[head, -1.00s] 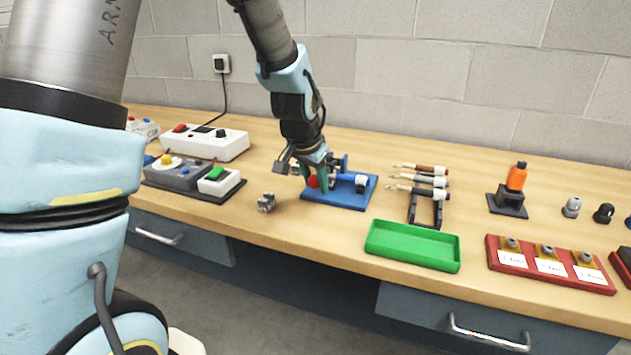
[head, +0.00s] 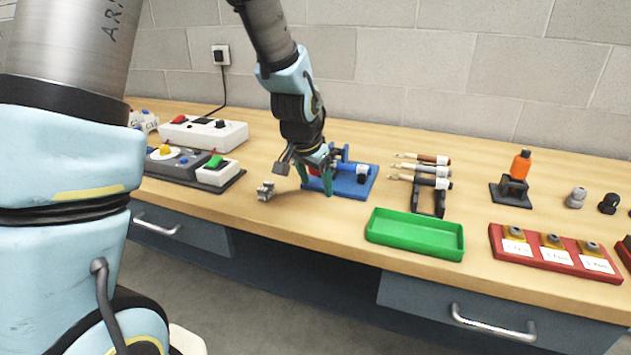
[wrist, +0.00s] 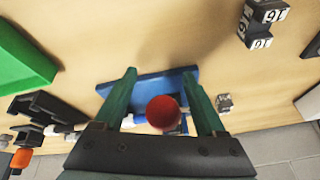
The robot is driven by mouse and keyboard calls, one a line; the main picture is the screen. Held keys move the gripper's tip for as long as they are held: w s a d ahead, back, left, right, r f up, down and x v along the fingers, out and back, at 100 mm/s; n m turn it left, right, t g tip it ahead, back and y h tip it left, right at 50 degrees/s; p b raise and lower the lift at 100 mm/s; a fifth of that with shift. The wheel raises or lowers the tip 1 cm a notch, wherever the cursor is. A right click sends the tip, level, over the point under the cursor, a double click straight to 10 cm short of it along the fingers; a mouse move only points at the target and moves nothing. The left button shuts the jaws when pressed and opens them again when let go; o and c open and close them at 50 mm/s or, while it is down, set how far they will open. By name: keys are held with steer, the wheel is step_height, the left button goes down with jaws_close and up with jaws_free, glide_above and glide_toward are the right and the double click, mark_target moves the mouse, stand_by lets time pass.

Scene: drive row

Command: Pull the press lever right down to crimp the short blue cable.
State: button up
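The press has a blue base (head: 367,186) and a lever with a red knob (head: 313,171). In the wrist view the red knob (wrist: 163,112) sits between the two green fingers of my gripper (wrist: 160,75), with a gap on each side. My gripper (head: 316,185) is open and reaches down over the left end of the press. Its fingers partly hide the knob and lever. A white sleeve with a dark end (head: 361,173) lies at the right of the press. I cannot tell whether it belongs to the short blue cable.
A small grey metal block (head: 265,191) stands just left of the press. A rack (head: 430,202) with several cables stands to the right. A green tray (head: 415,240) is nearer the front edge. A switch panel (head: 195,178) is at left. Bare wood lies in front of the press.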

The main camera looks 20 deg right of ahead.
steer(key=shift+r, duration=0.2)
steer(key=b+v, duration=0.1)
steer(key=v, duration=0.9)
steer(key=shift+r, duration=0.25)
steer(key=shift+s+a, duration=0.15)
steer(key=shift+c, duration=0.2)
